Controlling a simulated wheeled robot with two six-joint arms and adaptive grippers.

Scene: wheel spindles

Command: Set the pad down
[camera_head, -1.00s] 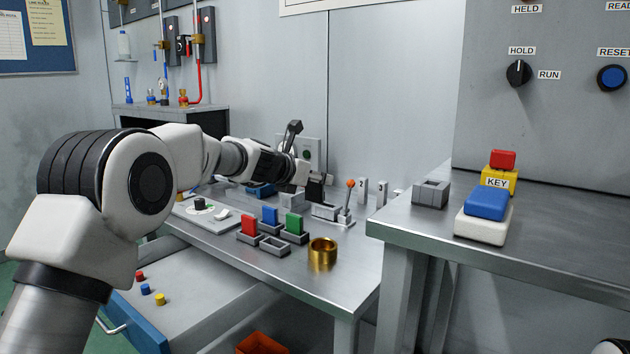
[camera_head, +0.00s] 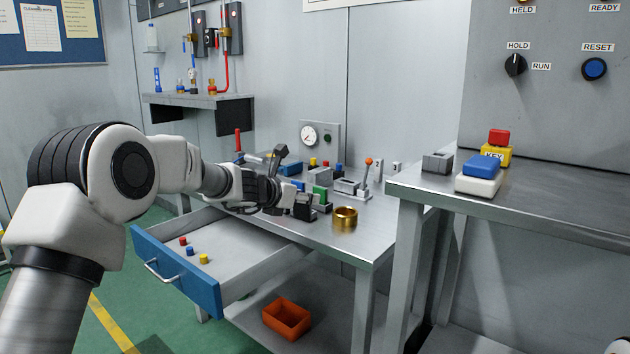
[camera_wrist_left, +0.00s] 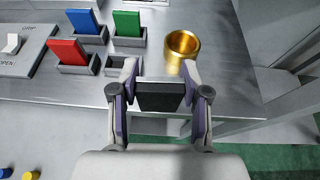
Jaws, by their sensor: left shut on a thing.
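My left gripper (camera_wrist_left: 160,92) is shut on a dark, nearly black pad (camera_wrist_left: 160,97), held level between its two fingertips near the table's front edge. In the head view the left gripper (camera_head: 303,206) is over the front of the bench, left of the brass cup. An empty grey holder (camera_wrist_left: 116,66) lies just ahead and to the left of the pad in the wrist view, partly hidden by a finger. Beside it, a red pad (camera_wrist_left: 68,52), a blue pad (camera_wrist_left: 83,22) and a green pad (camera_wrist_left: 127,24) stand in grey holders.
The brass cup (camera_wrist_left: 182,46) stands close to the right fingertip. A switch plate (camera_wrist_left: 18,45) lies left of the holders. Below, an open drawer (camera_head: 185,290) holds small coloured pegs. An orange bin (camera_head: 287,318) is on the lower shelf. A higher bench (camera_head: 560,216) stands at right.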

